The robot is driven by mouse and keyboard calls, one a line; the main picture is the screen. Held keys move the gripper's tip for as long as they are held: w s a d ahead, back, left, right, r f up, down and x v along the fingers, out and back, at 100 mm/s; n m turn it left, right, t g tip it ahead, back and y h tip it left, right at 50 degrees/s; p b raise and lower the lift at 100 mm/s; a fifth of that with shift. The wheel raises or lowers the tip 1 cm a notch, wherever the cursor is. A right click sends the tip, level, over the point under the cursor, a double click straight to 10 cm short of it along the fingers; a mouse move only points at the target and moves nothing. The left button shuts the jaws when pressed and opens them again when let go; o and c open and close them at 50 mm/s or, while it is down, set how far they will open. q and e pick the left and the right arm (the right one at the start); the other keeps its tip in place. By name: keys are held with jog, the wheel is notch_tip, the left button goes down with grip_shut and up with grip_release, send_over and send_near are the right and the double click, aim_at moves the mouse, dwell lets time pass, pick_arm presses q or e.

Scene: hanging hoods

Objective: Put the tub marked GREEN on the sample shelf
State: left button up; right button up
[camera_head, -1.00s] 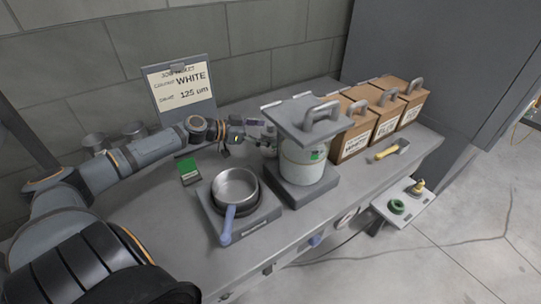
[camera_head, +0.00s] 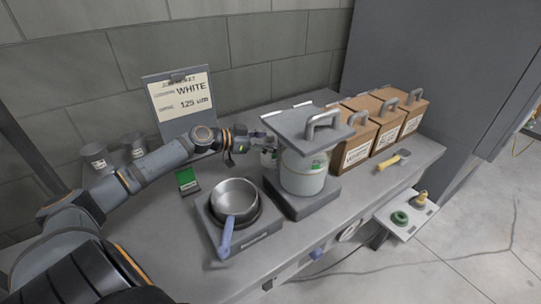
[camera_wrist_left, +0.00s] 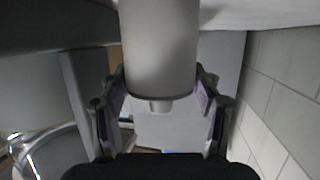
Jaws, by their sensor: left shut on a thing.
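My left gripper (camera_head: 266,146) is behind and left of the glass vessel, next to the hood. It is shut on a grey cylindrical tub (camera_wrist_left: 160,50), which fills the space between the fingers in the left wrist view. In the head view, part of a small pale tub (camera_head: 268,157) shows at the fingertips, partly hidden by the hood and vessel. I cannot read its marking. A small white shelf (camera_head: 414,228) sits low at the right, but I cannot tell whether it is the sample shelf. My right gripper is not in view.
A grey hood (camera_head: 305,123) covers a glass vessel (camera_head: 302,182). A pan (camera_head: 234,198) sits on a hotplate in front. A WHITE job sign (camera_head: 180,98) stands behind. Labelled boxes (camera_head: 358,153) line the right.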

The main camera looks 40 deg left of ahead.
aim_at(270, 134)
pick_arm(q)
jog(key=c, duration=0.5)
grip_shut()
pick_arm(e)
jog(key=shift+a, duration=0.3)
pick_arm(q)
jog(key=shift+r, duration=0.1)
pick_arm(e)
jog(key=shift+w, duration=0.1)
pick_arm(q)
notch_tip(270, 134, up, 5)
jog(key=shift+f+p, duration=0.1)
jog(key=shift+p, duration=0.75)
notch_tip(270, 134, up, 5)
jog(key=shift+p, duration=0.85)
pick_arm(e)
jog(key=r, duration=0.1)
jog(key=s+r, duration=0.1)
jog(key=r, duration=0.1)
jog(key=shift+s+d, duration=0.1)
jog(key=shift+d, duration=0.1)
